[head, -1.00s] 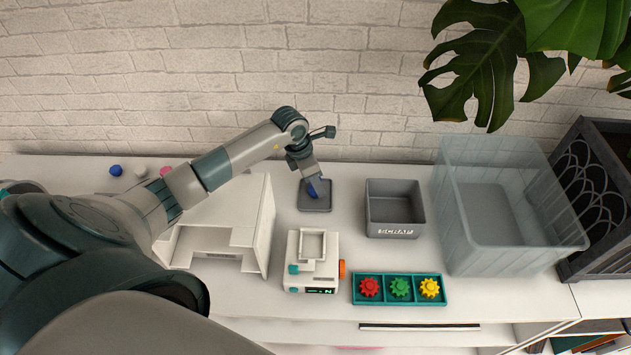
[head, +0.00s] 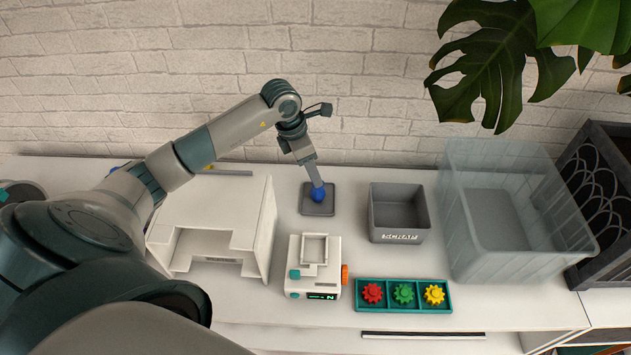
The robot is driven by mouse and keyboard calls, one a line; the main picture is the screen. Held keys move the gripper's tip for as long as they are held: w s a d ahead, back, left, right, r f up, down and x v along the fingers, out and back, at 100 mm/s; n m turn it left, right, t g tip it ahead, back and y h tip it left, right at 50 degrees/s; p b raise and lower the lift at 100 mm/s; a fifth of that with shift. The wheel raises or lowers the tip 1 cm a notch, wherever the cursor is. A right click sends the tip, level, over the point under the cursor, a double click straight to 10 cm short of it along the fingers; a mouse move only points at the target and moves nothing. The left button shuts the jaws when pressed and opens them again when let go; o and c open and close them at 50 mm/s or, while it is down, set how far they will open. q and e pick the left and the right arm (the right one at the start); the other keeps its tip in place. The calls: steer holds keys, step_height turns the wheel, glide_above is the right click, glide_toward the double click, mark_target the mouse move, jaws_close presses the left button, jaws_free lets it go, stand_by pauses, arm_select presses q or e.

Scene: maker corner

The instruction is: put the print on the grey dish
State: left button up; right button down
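The print looks like a small rounded blue piece (head: 318,194). It is at the middle of the square grey dish (head: 308,210), which lies on the white worktop near the wall. My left gripper (head: 316,184) points down over the dish, its finger end at the top of the blue piece. I see the gripper nearly edge-on, so I cannot tell whether its fingers still grip the piece or stand apart. My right gripper is not in view.
A grey scrap bin (head: 399,237) stands right of the dish, with a clear tub (head: 490,262) beyond it. A white machine (head: 300,283) and a teal gear tray (head: 403,307) are in front. A white enclosure (head: 258,225) stands left, under my arm.

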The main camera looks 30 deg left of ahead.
arm_select(q)
steer(key=b+v, duration=0.1)
steer(key=v, duration=0.3)
steer(key=shift+s+r, duration=0.1)
steer(key=shift+r, duration=0.05)
stand_by(0.4)
